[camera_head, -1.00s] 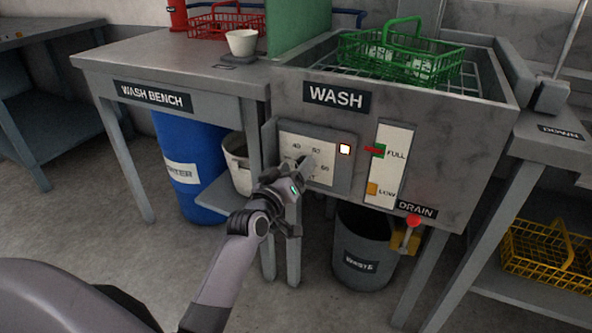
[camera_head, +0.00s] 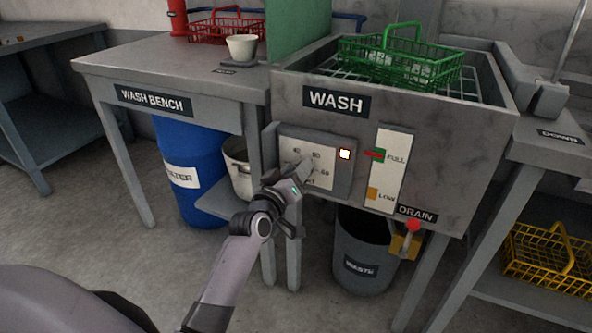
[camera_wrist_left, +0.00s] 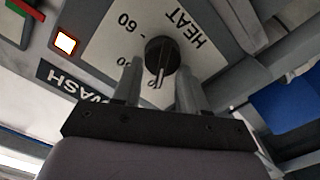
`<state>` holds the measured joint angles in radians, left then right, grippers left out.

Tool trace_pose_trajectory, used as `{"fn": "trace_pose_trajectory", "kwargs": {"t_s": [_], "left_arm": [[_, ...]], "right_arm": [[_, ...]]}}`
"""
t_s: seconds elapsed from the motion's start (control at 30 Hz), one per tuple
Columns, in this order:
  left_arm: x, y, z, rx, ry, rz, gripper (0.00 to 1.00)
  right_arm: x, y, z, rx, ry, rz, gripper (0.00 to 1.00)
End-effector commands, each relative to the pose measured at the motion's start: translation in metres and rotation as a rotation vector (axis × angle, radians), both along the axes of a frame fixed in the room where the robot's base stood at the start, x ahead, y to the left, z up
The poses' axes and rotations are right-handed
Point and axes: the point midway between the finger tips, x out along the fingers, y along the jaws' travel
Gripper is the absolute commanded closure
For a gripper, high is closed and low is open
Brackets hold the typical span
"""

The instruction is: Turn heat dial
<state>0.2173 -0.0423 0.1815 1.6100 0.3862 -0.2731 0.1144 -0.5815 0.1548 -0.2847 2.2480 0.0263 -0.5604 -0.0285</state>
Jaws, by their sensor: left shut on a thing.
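The heat dial (camera_wrist_left: 163,54) is a round black knob on a white scale plate marked HEAT with numbers. In the head view the plate (camera_head: 296,150) is on the front of the grey wash tank (camera_head: 440,190), and my fingers hide the knob. My left gripper (camera_wrist_left: 158,82) is shut on the dial, with one finger on each side of it in the left wrist view. In the head view my left gripper (camera_head: 303,168) reaches the plate from below. A lit indicator (camera_head: 345,154) is right of the plate. My right gripper is not in view.
A green basket (camera_head: 400,62) sits on the tank. A waste bin (camera_head: 362,250) and a blue barrel (camera_head: 190,165) stand below.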

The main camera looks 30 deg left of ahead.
Motion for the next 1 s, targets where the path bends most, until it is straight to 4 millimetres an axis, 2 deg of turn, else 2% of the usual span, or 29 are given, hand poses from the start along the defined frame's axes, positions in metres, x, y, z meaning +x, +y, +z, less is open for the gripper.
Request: {"fn": "trace_pose_trajectory", "kwargs": {"t_s": [0.17,0.5,1.0], "left_arm": [[0.000,0.002,0.001,-0.097,-0.004,0.001,0.88],[0.000,0.004,-0.002,-0.398,-0.024,0.001,0.88],[0.000,0.007,-0.009,-0.828,-0.055,0.001,0.88]], "right_arm": [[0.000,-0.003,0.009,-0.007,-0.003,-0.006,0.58],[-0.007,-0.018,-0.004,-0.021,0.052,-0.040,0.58],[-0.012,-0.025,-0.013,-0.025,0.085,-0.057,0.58]]}}
